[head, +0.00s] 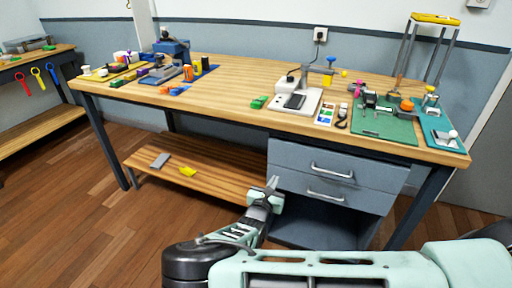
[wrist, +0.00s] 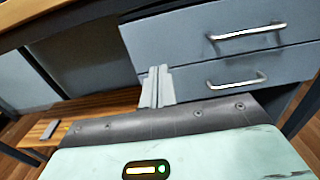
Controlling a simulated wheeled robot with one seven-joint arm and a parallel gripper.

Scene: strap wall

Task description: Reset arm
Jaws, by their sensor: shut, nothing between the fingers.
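My gripper (head: 271,184) is in front of the workbench, below the tabletop and just left of the grey drawers in the head view. In the wrist view the two fingers of my gripper (wrist: 157,88) lie side by side, shut and empty. They appear in front of the left edge of the lower drawer (wrist: 232,80); I cannot tell the exact gap. My arm reaches across the bottom of the head view.
The wooden workbench (head: 225,92) holds several tools and parts, including a green mat (head: 382,127). Two drawers with metal handles (head: 332,171) hang under it. A lower shelf (head: 215,155) carries a grey block (head: 160,160) and a yellow item (head: 188,171). Floor at left is clear.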

